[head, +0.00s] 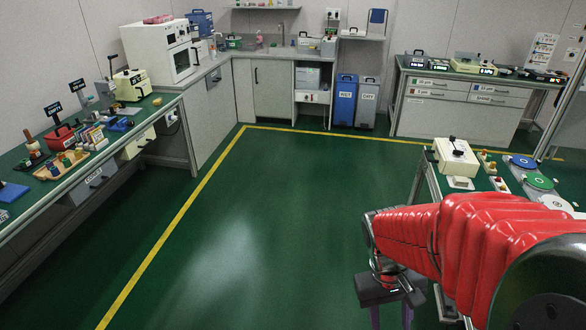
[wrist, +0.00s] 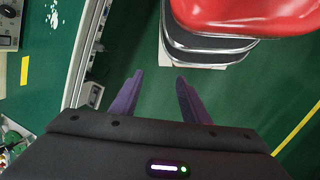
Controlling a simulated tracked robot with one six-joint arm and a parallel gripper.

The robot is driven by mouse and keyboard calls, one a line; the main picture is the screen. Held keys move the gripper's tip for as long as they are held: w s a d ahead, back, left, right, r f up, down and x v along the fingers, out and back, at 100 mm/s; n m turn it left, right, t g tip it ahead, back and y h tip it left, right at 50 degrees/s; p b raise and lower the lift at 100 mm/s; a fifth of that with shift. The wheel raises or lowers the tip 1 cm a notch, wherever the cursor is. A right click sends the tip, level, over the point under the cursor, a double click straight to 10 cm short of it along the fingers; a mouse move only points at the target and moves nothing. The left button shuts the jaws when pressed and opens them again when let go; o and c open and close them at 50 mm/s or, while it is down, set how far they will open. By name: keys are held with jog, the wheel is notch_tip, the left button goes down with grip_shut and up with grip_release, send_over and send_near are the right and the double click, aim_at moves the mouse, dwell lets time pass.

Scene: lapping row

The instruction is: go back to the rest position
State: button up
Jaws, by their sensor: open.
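My gripper (wrist: 155,92) is open and empty, with its two purple fingers apart over the green floor in the wrist view. In the head view my gripper (head: 390,318) hangs low at the bottom right, below my red arm, with its fingertips cut off by the frame edge. It is over the floor, just left of the lapping bench. Nothing is between the fingers.
The lapping bench (head: 424,185) with coloured discs and a cream machine (head: 455,155) stands close on the right. A long bench (head: 150,108) with tools runs along the left. Blue and grey bins (head: 345,100) stand at the back. The middle floor is clear.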

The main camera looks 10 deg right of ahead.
jog(key=w+a+r+n+t+y, duration=0.1)
jog(key=w+a+r+t, duration=0.2)
jog(key=a+r+t, duration=0.4)
jog(key=a+r, duration=0.5)
jog(key=r, duration=0.4)
jog(key=shift+t+y, duration=0.4)
